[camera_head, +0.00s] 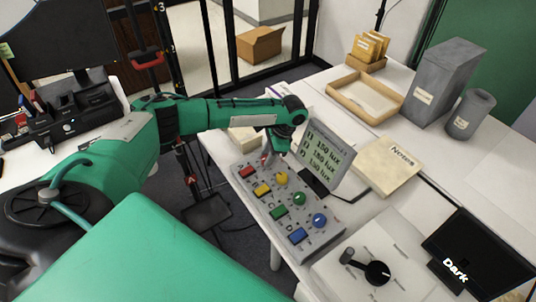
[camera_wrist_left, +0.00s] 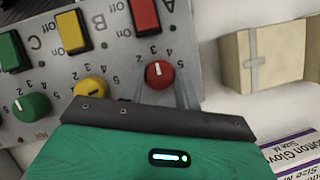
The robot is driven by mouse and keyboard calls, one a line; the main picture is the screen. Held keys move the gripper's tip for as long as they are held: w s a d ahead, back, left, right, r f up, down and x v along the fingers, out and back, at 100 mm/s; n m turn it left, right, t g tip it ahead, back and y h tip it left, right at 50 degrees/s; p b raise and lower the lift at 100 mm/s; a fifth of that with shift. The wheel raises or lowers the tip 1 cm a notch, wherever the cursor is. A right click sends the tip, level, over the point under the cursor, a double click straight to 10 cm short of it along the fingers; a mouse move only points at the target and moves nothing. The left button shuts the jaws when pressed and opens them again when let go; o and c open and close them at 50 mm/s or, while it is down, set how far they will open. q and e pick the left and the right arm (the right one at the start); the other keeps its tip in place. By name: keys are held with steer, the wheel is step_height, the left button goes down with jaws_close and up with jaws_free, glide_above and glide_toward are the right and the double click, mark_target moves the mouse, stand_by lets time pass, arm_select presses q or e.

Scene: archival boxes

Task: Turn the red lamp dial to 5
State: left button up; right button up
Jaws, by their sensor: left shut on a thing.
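The grey control panel (camera_head: 287,211) lies on the white table, with rows of coloured switches and dials. The red dial (camera_wrist_left: 159,74) is in the left wrist view, beside the red switch (camera_wrist_left: 144,16) and the letter A. Its white mark points up in that view, toward the switch side. My left gripper (camera_wrist_left: 160,92) is shut on the red dial, one finger on each side. In the head view my left gripper (camera_head: 268,156) reaches down at the panel's far end and mostly hides the dial. My right gripper is not in view.
The yellow dial (camera_wrist_left: 91,91) sits close to the left gripper. A lux display (camera_head: 325,153) stands behind the panel. A beige box (camera_wrist_left: 270,58) is on the other side.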

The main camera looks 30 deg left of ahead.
arm_select(q)
steer(key=shift+r+m+p, duration=0.25)
steer(key=shift+m+p, duration=0.55)
steer(key=shift+p, duration=0.3)
steer(key=m+t+p, duration=0.1)
steer(key=m+p, duration=0.1)
steer(key=m+t+y+p, duration=0.1)
steer(key=m+p, duration=0.2)
steer(key=shift+s+d, duration=0.1)
steer(key=shift+s, duration=0.1)
steer(key=m+t+p, duration=0.1)
steer(key=m+p, duration=0.1)
steer(key=m, duration=0.1)
steer(key=shift+p, duration=0.3)
steer(key=m+t+p, duration=0.1)
steer(key=m+p, duration=0.1)
steer(key=m, duration=0.1)
steer(key=shift+s+t, duration=0.1)
steer(key=shift+t, duration=0.2)
steer(key=shift+f+m+t+p, duration=0.15)
steer(key=shift+m+t+p, duration=0.55)
steer(key=shift+m, duration=0.8)
steer(key=shift+h, duration=0.3)
steer(key=shift+s+m, duration=0.1)
steer(key=shift+m, duration=0.2)
steer(key=shift+f, duration=0.1)
steer(key=o, duration=1)
steer(key=shift+c, duration=0.2)
